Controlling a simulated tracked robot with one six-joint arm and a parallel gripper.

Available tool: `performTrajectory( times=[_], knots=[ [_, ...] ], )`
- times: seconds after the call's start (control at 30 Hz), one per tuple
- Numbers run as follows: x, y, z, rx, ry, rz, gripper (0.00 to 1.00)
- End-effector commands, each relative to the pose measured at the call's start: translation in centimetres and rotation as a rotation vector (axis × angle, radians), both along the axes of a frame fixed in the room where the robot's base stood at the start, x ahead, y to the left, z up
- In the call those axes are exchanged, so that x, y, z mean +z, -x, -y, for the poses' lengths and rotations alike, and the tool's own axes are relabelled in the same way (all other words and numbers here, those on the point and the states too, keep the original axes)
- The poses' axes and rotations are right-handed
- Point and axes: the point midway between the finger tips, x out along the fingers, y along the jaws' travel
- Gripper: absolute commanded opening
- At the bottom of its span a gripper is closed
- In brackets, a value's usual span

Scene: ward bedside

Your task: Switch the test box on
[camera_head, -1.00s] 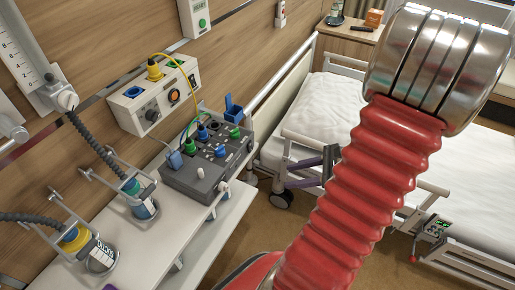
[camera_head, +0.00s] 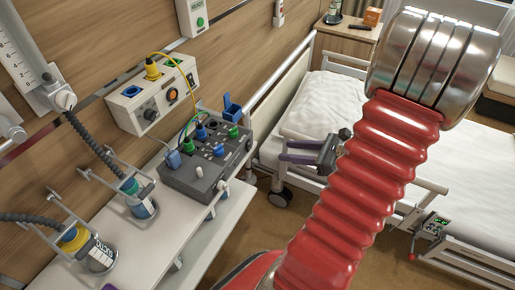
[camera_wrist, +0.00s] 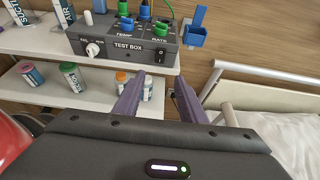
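The grey test box (camera_head: 207,178) sits on the white shelf beside the wall in the head view. Its labelled front shows in the wrist view (camera_wrist: 125,48), with a black rocker switch (camera_wrist: 160,56) at the right end and a white knob (camera_wrist: 93,50) at the left. Which way the rocker is set is too small to tell. My gripper (camera_head: 285,152) is open and empty, to the right of the box and apart from it, by the bed. In the wrist view its two purple fingers (camera_wrist: 159,77) point toward the box's right end, below the rocker.
Green knobs (camera_wrist: 126,26) and plugged leads top the box. A blue open holder (camera_wrist: 196,38) is at its right. Bottles (camera_wrist: 72,77) stand on the lower shelf. The bed (camera_head: 318,105) lies right. A wall unit (camera_head: 153,95) with a yellow cable hangs above.

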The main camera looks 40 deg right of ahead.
Motion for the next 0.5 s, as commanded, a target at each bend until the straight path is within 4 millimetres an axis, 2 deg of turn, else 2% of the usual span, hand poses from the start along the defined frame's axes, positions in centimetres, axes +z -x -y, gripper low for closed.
performTrajectory(
  times=[0.5],
  knots=[
    [-2.5,-5.6,-2.2,0.004,-0.001,-0.001,0.38]
  ],
)
